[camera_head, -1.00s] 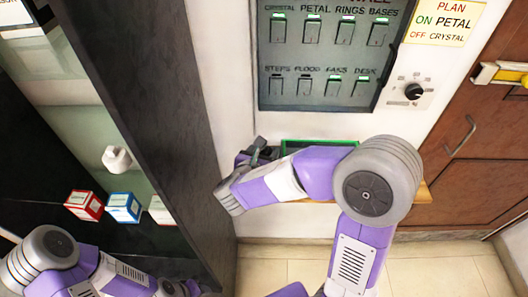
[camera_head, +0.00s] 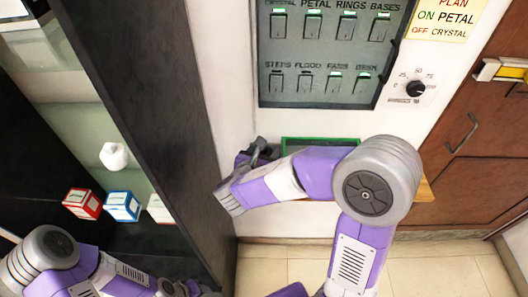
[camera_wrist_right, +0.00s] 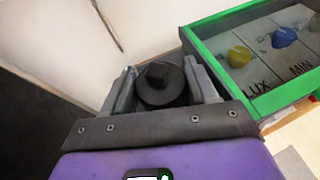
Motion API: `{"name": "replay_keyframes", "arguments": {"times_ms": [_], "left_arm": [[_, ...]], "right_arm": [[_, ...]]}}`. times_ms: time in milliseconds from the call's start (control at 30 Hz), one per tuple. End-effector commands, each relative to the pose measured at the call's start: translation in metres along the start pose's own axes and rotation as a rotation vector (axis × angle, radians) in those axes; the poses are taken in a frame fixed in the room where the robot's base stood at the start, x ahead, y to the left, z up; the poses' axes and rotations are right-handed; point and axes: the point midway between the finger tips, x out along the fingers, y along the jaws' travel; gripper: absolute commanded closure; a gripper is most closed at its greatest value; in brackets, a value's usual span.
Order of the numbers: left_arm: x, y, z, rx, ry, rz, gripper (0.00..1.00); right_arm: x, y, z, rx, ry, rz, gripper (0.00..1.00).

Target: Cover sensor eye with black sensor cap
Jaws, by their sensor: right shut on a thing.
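My right gripper (camera_head: 258,152) is at the white wall, just right of the dark upright panel and left of the green-framed box. The right wrist view shows its fingers (camera_wrist_right: 165,88) shut on the black sensor cap (camera_wrist_right: 162,90), a round dark piece with a raised knob. In the head view the cap is too small and dark to make out. I cannot see the sensor eye in either view; whether the cap touches anything behind it I cannot tell.
The green-framed box (camera_wrist_right: 225,83) holds yellow and blue knobs close beside the right gripper. The dark upright panel (camera_head: 150,110) stands to the left. Above is a grey switch board (camera_head: 325,60), with a black dial (camera_head: 415,88) on its right. A brown door (camera_head: 465,150) is at right.

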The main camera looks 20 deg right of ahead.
Motion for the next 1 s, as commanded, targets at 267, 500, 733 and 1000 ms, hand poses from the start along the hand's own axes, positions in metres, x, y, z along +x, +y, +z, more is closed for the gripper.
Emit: {"name": "replay_keyframes", "arguments": {"times_ms": [267, 500, 733, 1000], "left_arm": [[0.001, 0.000, 0.000, 0.000, 0.000, 0.000, 0.57], [-0.001, 0.001, 0.000, 0.000, 0.000, 0.000, 0.57], [-0.007, 0.003, 0.000, 0.000, 0.000, 0.000, 0.57], [-0.014, 0.005, 0.001, 0.000, 0.000, 0.000, 0.57]], "right_arm": [[0.000, 0.000, -0.001, 0.000, 0.000, 0.000, 0.32], [-0.005, 0.000, -0.001, 0.000, 0.001, 0.001, 0.32], [-0.024, 0.001, 0.000, 0.000, 0.000, 0.003, 0.32], [-0.045, 0.001, 0.000, -0.001, 0.001, 0.002, 0.32]]}}
